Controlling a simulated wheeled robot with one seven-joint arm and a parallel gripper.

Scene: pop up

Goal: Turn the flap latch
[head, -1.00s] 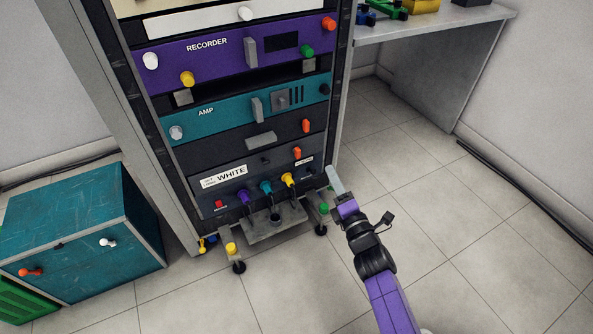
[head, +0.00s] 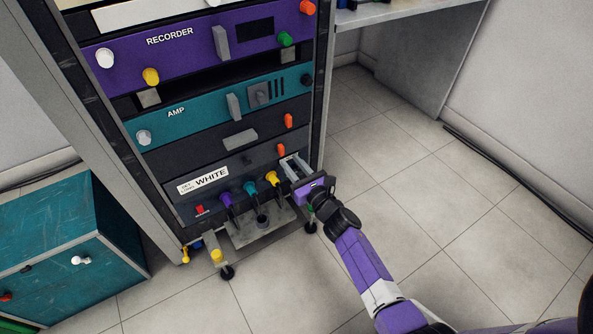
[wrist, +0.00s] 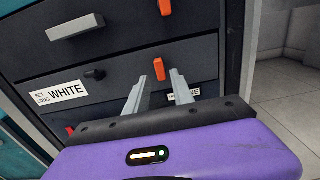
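Two small orange latches sit at the right side of the dark lower rack panels. The upper latch (head: 288,120) is on the panel under AMP; the lower latch (head: 281,150) is at the upper right of the WHITE panel (head: 235,172). Which one is the flap latch is not marked. Contact cannot be told.
Purple, teal and yellow plugs (head: 250,188) and a grey shelf (head: 262,229) are low on the rack. A grey bar handle (wrist: 76,28) protrudes left of the upper latch. A teal cabinet (head: 50,235) stands left.

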